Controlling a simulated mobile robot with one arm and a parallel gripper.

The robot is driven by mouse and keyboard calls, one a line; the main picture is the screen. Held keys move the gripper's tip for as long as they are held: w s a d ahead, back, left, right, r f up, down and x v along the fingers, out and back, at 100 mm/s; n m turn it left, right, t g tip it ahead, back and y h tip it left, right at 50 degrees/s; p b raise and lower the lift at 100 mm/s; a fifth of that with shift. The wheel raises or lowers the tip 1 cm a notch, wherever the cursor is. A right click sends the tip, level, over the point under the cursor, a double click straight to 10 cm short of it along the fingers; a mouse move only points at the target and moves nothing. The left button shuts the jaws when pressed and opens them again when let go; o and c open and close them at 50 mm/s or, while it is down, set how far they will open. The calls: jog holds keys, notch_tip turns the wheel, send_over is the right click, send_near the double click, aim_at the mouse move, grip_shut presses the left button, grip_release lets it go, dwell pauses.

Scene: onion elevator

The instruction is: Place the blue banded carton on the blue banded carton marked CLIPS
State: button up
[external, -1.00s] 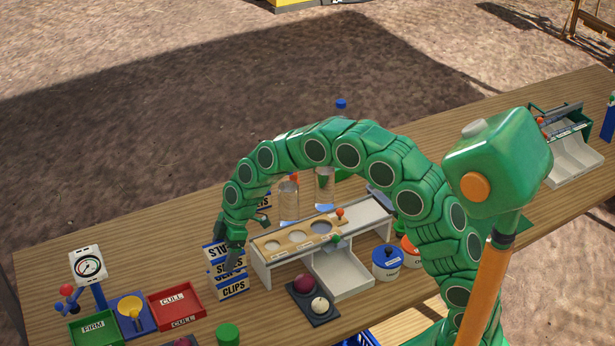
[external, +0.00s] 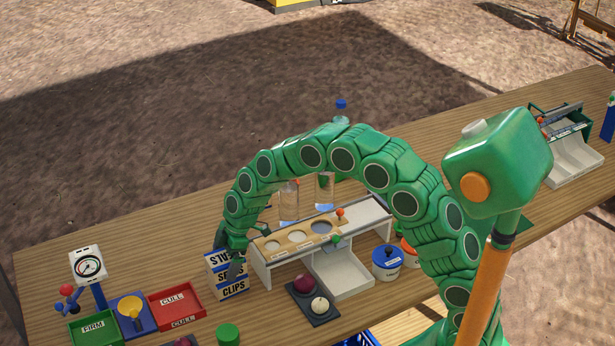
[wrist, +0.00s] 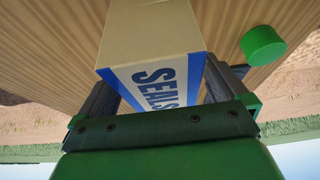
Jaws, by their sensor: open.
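The blue banded carton marked SEALS (external: 217,260) sits on top of the blue banded carton marked CLIPS (external: 236,290), with their lettered fronts roughly in line. In the wrist view the SEALS carton (wrist: 150,35) fills the space between my fingers, its blue and white band and lettering facing my palm. My gripper (external: 236,268) points down over the stack, one finger across the front of the upper carton. My gripper is open, with a finger on each side of the SEALS carton. The CLIPS carton is hidden in the wrist view.
A sorting stand (external: 260,268) is close to the right of the stack. A red CULL tray (external: 176,299) lies to its left, and a green lidded item (external: 228,334) is in front. Two clear bottles (external: 289,205) stand behind. My arm arches over the stand.

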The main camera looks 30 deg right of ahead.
jog(key=v, duration=1.2)
jog(key=shift+d+r, duration=0.1)
jog(key=shift+r, duration=0.05)
jog(key=s+d+r+m+h, duration=0.1)
jog(key=s+d+r+m, duration=0.35)
jog(key=s+d, duration=0.6)
jog(key=s+d+r+m+h, duration=0.1)
jog(key=s+d+r+m, duration=0.35)
jog(key=d, duration=0.95)
jog(key=s+d+f+m+g+h, duration=0.1)
jog(key=s+d+m, duration=0.3)
jog(key=s, duration=0.7)
jog(key=s+d+f+m+h, duration=0.1)
jog(key=s+d+m, duration=0.4)
jog(key=s+d, duration=0.4)
jog(key=s, duration=0.3)
jog(key=shift+d+f+g, duration=0.2)
jog(key=shift+f+g, duration=0.05)
jog(key=shift+g, duration=0.15)
jog(key=shift+w, duration=0.1)
